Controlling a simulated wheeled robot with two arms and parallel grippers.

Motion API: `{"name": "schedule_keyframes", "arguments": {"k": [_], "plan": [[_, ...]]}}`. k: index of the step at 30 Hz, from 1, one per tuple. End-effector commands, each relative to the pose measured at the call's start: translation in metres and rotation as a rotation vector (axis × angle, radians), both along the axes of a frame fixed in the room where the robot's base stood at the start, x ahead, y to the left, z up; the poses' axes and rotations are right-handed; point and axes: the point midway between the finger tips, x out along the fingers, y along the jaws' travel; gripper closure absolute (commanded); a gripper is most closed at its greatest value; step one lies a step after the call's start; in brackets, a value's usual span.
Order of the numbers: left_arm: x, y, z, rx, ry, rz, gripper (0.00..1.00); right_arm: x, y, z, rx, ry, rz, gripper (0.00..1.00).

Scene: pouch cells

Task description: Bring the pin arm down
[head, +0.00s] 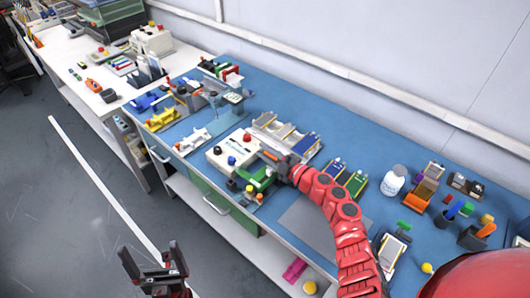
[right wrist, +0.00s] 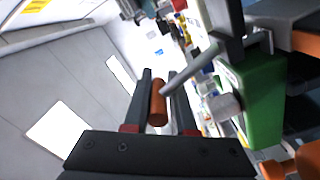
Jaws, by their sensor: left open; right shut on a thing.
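The pin arm shows in the right wrist view as a grey rod (right wrist: 192,77) with a brown cylindrical handle (right wrist: 157,107). The rod runs toward a green block (right wrist: 262,95) with a pale round knob at its side. My right gripper (right wrist: 161,85) has its two dark fingers on either side of the handle and is shut on it. In the head view my right gripper (head: 272,160) is over the green fixture (head: 258,180) and hides most of the pin arm.
A white box (head: 226,156) with red and blue knobs stands beside the green fixture. Grey trays (head: 283,133) lie behind it. A white bottle (head: 393,181) and several small bins stand to the right. A bare grey mat (head: 308,222) lies near the front edge.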

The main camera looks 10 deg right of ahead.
Motion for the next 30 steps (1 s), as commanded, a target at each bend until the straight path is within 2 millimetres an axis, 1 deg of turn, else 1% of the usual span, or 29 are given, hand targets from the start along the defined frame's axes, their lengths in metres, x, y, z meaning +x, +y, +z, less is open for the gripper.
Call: {"name": "schedule_keyframes", "arguments": {"k": [1,4,5,6,9,17,20,23,25,27,29,30], "plan": [[0.000,0.000,0.000,0.000,0.000,0.000,0.00,0.001,-0.004,-0.001,-0.004,0.002,-0.008,1.00],[0.000,0.000,0.000,0.000,0.000,0.000,0.00,0.001,-0.004,-0.001,-0.004,0.002,-0.008,1.00],[0.000,0.000,0.000,0.000,0.000,0.000,0.00,0.001,-0.004,-0.001,-0.004,0.002,-0.008,0.72],[0.000,0.000,0.000,0.000,0.000,0.000,0.00,0.001,-0.004,-0.001,-0.004,0.002,-0.008,0.65],[0.000,0.000,0.000,0.000,0.000,0.000,0.00,0.001,-0.003,-0.001,-0.003,0.002,-0.006,0.50],[0.000,0.000,0.000,0.000,0.000,0.000,0.00,0.000,-0.002,-0.001,0.000,0.001,-0.003,0.50],[0.000,0.000,-0.001,0.000,0.000,0.000,0.00,-0.003,-0.005,-0.001,-0.002,0.001,-0.005,0.50],[0.000,0.000,-0.004,0.000,0.000,0.000,0.00,-0.014,-0.014,-0.004,-0.004,0.002,-0.005,0.50],[0.000,0.000,-0.006,0.000,0.000,0.000,0.00,-0.025,-0.020,-0.004,-0.004,0.002,-0.001,0.50],[0.000,0.000,-0.010,0.000,0.000,0.000,0.00,-0.038,-0.033,-0.006,-0.006,0.003,-0.006,0.50],[0.000,0.000,-0.014,0.000,0.000,0.000,0.00,-0.052,-0.042,-0.006,-0.005,0.004,-0.002,0.50],[0.000,0.000,-0.016,0.000,0.000,0.000,0.00,-0.060,-0.050,-0.005,-0.005,0.002,-0.005,0.50]]}}
